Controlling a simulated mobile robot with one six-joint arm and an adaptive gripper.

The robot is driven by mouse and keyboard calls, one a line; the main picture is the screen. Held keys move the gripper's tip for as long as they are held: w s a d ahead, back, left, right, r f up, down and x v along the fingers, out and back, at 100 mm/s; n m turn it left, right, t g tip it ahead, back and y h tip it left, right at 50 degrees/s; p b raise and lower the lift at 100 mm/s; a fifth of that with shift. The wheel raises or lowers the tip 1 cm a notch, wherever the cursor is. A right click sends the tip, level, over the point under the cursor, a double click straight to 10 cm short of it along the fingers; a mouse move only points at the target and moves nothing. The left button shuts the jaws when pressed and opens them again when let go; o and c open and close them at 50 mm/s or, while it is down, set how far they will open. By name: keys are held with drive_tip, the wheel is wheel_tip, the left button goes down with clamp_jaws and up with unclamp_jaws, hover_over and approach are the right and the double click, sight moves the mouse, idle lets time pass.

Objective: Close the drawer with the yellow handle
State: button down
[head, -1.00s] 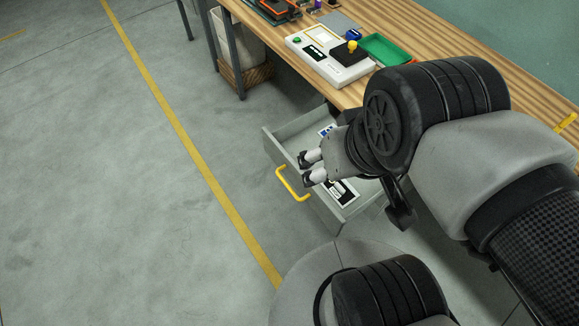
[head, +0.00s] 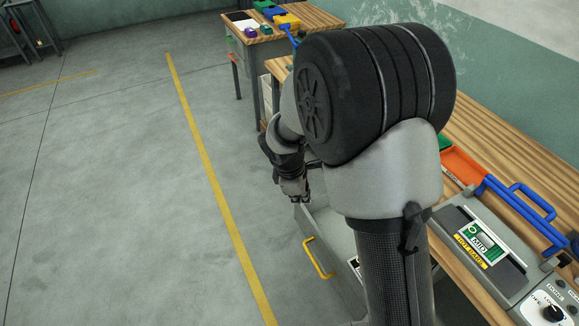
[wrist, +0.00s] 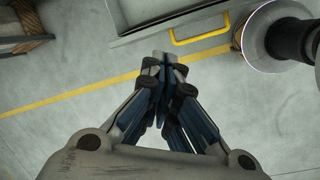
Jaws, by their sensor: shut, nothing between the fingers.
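The grey drawer (head: 335,232) with the yellow handle (head: 319,258) stands pulled out from under the wooden bench in the head view. My arm hides part of it. My gripper (head: 295,194) is near the drawer's far front corner, beyond the handle. In the wrist view my gripper (wrist: 163,60) has its fingertips together with nothing between them. The yellow handle (wrist: 201,33) shows there ahead and to the right of the fingertips, on the drawer front (wrist: 150,27). A gap shows between fingertips and handle in that picture; whether they touch the drawer I cannot tell.
Another table (head: 322,22) stands at the back. Floor left of the drawer is clear.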

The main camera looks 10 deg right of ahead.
drive_tip(key=w+a+f+n, duration=0.1)
drive_tip(key=a+f+n, duration=0.15)
drive_tip(key=f, duration=0.65)
drive_tip(key=a+f+n, duration=0.2)
drive_tip(key=f+n, duration=0.2)
drive_tip(key=f, duration=0.5)
drive_tip(key=w+d+f+b, duration=0.2)
drive_tip(key=d+f, duration=0.4)
drive_tip(key=f, duration=0.3)
drive_tip(key=shift+w+f+g+b, duration=0.2)
drive_tip(key=shift+g+b, duration=0.2)
drive_tip(key=shift+b, duration=0.25)
